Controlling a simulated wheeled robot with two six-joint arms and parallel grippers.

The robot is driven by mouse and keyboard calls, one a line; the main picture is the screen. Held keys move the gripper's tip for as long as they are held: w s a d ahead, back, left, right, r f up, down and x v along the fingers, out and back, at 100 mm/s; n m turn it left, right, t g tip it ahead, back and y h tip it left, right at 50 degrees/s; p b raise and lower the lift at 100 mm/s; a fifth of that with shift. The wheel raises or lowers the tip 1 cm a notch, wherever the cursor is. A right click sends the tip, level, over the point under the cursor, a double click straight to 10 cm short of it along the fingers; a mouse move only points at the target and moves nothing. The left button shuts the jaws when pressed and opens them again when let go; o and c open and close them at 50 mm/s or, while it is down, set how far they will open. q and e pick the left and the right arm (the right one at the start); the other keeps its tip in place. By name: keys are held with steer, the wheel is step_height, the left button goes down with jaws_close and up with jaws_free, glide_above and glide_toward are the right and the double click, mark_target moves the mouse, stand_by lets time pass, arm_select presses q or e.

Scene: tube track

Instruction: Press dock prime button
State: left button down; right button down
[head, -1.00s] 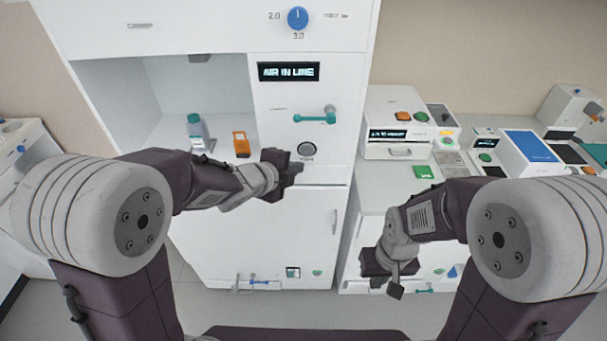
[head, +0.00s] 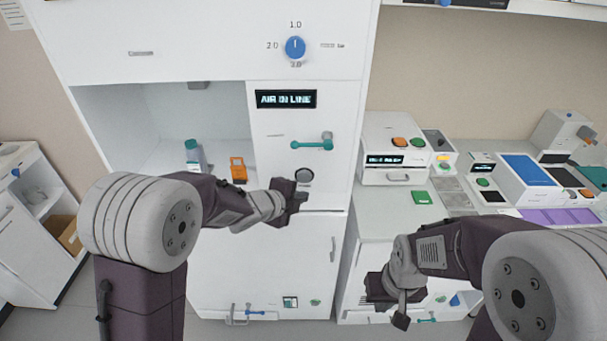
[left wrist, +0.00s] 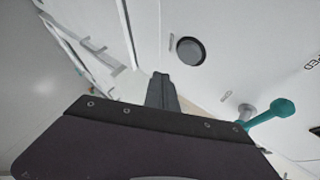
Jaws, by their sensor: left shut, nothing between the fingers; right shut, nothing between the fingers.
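The dock's round dark grey button (head: 304,176) sits on the white front panel, below the teal lever (head: 312,145) and a display (head: 286,99) reading "AIR IN LINE". The button also shows in the left wrist view (left wrist: 190,51), above and right of the fingertips. My left gripper (head: 298,196) is shut and empty, just below the button in the head view. In the left wrist view its closed fingers (left wrist: 161,90) point toward the panel and look apart from the button. My right gripper (head: 386,300) is shut and empty, low in front of the right-hand cabinet.
A bottle (head: 194,157) and an orange item (head: 238,169) stand in the open bay on the left. A blue knob (head: 295,47) is above the display. Several devices stand on the right counter, with a green block (head: 421,197) near its front.

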mark_target(308, 182)
arm_select(q)
steer(key=shift+w+p, duration=0.95)
steer(key=shift+w, duration=1.2)
steer(key=shift+s+d, duration=0.1)
steer(key=shift+w, duration=0.5)
steer(key=shift+w+p, duration=0.45)
steer(key=shift+p, duration=0.15)
stand_by(0.6)
steer(key=shift+s, duration=0.1)
steer(key=shift+s+b, duration=0.7)
steer(key=shift+s, duration=0.1)
